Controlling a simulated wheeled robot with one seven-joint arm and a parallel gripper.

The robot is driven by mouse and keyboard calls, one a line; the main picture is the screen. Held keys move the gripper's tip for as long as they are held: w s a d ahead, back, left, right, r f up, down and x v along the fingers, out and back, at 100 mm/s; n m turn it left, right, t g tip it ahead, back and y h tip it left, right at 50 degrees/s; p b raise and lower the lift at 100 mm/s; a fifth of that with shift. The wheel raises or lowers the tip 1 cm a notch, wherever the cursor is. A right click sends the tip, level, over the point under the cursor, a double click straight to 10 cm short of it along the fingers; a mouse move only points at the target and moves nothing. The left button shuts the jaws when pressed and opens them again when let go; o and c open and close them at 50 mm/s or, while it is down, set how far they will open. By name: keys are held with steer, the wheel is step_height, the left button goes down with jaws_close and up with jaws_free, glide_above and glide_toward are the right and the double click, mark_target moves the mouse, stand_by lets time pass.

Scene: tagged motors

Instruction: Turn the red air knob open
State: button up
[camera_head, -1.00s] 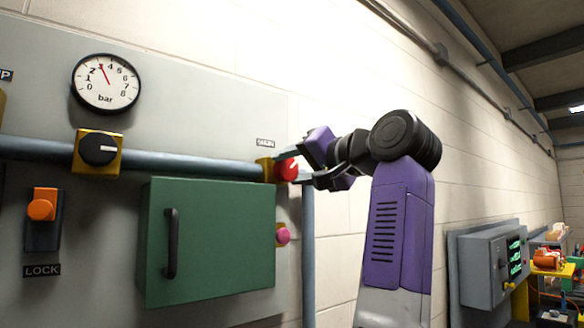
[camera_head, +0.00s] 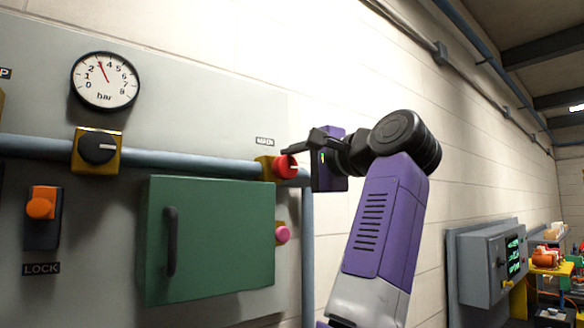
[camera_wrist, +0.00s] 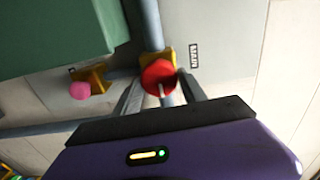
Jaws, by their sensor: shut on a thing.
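The red air knob (camera_head: 285,167) sits on a yellow valve body (camera_head: 265,166) on the blue-grey pipe, at the right edge of the grey panel. The far finger is partly hidden in the head view.
A green box (camera_head: 225,240) with a black handle is below left of the knob. A pink button (camera_head: 283,234) is below it. A black knob (camera_head: 98,148), an orange switch (camera_head: 41,205) and a pressure gauge (camera_head: 105,81) are further left.

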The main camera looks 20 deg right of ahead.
steer(key=shift+d+m, duration=0.15)
steer(key=shift+m, duration=0.15)
steer(key=o, duration=1.3)
steer(key=shift+o, duration=0.2)
steer(key=b+v, duration=0.3)
steer(key=v, duration=0.4)
steer(key=shift+s, duration=0.35)
